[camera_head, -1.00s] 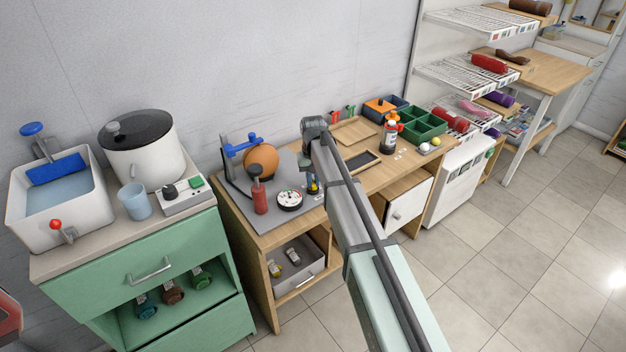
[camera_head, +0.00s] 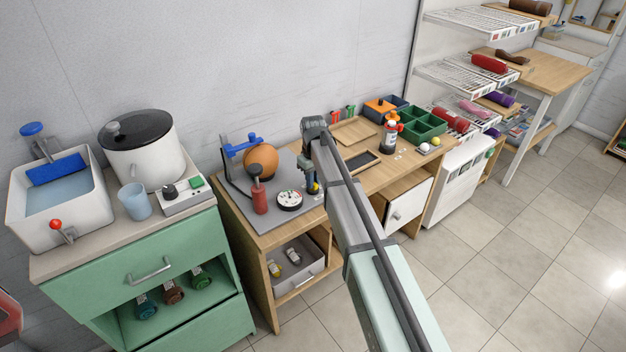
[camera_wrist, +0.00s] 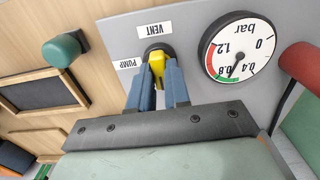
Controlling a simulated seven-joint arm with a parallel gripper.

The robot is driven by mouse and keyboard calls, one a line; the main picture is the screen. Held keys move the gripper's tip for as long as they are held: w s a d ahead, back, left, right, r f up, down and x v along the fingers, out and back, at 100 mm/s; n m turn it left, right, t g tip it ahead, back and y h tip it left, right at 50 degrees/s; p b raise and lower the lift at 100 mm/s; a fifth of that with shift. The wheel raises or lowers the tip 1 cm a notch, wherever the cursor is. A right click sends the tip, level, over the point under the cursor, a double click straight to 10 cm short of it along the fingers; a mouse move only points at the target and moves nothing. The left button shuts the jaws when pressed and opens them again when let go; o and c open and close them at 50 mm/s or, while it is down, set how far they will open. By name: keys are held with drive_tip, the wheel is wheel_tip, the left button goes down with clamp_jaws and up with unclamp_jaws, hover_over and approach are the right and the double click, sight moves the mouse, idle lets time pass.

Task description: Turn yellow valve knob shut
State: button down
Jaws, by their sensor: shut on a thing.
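The yellow valve knob (camera_wrist: 157,58) sits on a dark round base on the grey panel (camera_wrist: 195,42), between the upside-down VENT and PUMP labels. My gripper (camera_wrist: 157,74) is shut on it, one blue-grey finger on each side. The fingers hide part of the knob. In the head view my gripper (camera_head: 312,184) reaches down at the panel's right side, and my arm covers much of it. A round white pressure gauge (camera_wrist: 240,48) marked bar is beside the knob; it also shows in the head view (camera_head: 289,200).
An orange ball (camera_head: 261,160) and a blue handle (camera_head: 243,146) are behind. A green knob (camera_wrist: 64,47) and a dark framed plate (camera_wrist: 40,93) lie to the left in the wrist view.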

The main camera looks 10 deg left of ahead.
drive_tip(key=c, duration=1.1)
unclamp_jaws()
drive_tip(key=shift+r, duration=0.1)
wheel_tip(320, 180, up, 14)
drive_tip(key=shift+f, duration=0.15)
drive_tip(key=shift+f, duration=0.1)
drive_tip(key=s+d+f+m, duration=0.2)
drive_tip(key=s+d+f, duration=0.3)
drive_tip(key=d+f, duration=0.4)
drive_tip(key=s+d+f+m, duration=0.2)
drive_tip(key=s+d+f, duration=0.2)
drive_tip(key=d+f, duration=0.45)
drive_tip(key=s+d+f+m, duration=0.5)
drive_tip(key=s+d+f, duration=0.85)
drive_tip(key=s, duration=0.35)
drive_tip(key=s+f+g, duration=0.2)
drive_tip(key=s+f, duration=0.4)
drive_tip(key=s, duration=0.3)
drive_tip(key=s+f+g, duration=0.2)
drive_tip(key=s+f, duration=0.5)
drive_tip(key=s, duration=0.3)
drive_tip(key=s+f+g, duration=0.2)
drive_tip(key=s+f, duration=0.5)
drive_tip(key=s, duration=0.3)
drive_tip(key=shift+f+g, duration=0.1)
drive_tip(key=shift+g, duration=0.3)
